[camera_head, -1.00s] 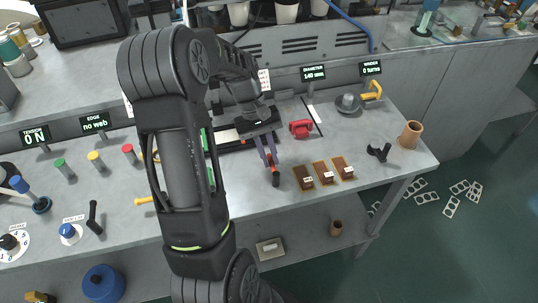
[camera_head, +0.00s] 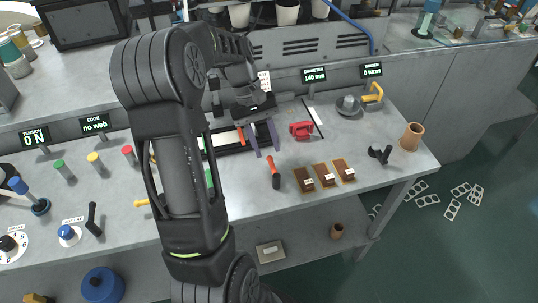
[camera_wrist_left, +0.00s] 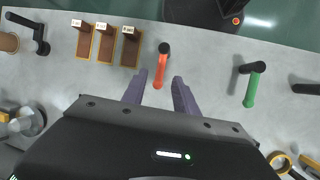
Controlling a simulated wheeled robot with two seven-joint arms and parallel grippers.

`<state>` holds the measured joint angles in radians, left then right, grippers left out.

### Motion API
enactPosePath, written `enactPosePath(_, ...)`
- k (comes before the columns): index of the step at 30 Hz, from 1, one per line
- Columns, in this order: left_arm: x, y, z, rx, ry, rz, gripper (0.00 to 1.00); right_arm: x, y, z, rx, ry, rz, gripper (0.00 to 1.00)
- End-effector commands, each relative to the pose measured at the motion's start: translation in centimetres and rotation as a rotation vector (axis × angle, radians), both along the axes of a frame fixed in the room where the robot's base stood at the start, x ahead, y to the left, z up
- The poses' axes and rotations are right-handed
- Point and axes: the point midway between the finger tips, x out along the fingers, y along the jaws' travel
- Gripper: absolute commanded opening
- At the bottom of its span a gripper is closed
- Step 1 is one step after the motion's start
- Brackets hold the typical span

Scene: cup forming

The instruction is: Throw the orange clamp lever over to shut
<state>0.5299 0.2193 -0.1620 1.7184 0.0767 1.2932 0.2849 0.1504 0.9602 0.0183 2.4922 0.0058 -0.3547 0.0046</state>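The orange clamp lever (camera_head: 271,166) lies near the front of the bench, its black pivot end toward the front edge and its orange handle pointing back toward my gripper. It also shows in the left wrist view (camera_wrist_left: 161,70), just beyond the fingertips. My left gripper (camera_head: 264,153) is open and empty, its two purple fingers apart and behind the handle end. In the wrist view the gripper (camera_wrist_left: 162,82) also shows open, with the lever apart from the fingers. My right gripper is not in view.
A green-handled lever (camera_wrist_left: 250,88) stands to the right in the wrist view. Brown labelled blocks (camera_head: 325,174) lie right of the orange lever. A red item (camera_head: 301,130) sits behind them. A black handle (camera_head: 380,153) and a brown cup (camera_head: 411,136) are farther right.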

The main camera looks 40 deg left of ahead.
Motion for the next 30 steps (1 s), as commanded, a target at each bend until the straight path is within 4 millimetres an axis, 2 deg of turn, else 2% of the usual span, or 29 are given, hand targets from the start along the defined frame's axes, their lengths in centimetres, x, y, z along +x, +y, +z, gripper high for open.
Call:
enactPosePath(3, 0.1, 0.9, 1.7, 0.003, -0.003, 0.001, 0.35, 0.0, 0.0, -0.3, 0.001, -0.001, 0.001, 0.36)
enactPosePath(9, 0.1, 1.5, 3.2, 0.001, 0.0, 0.001, 0.35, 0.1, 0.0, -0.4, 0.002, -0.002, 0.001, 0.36)
enactPosePath(30, 0.1, 1.5, 3.3, 0.0, 0.0, 0.0, 0.35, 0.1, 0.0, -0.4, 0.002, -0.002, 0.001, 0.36)
